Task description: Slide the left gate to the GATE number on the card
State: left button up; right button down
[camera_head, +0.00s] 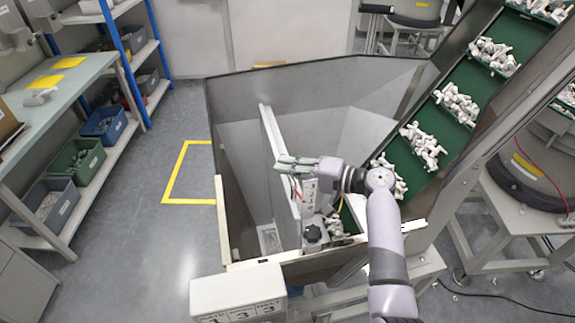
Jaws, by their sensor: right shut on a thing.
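A tall white gate panel (270,130) stands upright inside the grey metal hopper (235,105), running from front to back. My right arm reaches in from the lower right. My right gripper (284,163) is shut on the panel's upper edge, about midway along it. A white plate with small reddish marks (309,192) hangs just below the gripper; its marks are too small to read. My left gripper is not in view.
A green conveyor (448,133) carrying white parts rises to the right of the hopper. A white box (238,298) with number tiles stands at the front. Shelves with bins (103,124) stand at the left. The floor inside the yellow outline (190,175) is clear.

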jog(key=shift+f, duration=0.4)
jog(key=c, duration=1.7)
grip_release()
jog(key=shift+r, duration=0.1)
jog(key=shift+o, duration=0.2)
jog(key=v, duration=1.2)
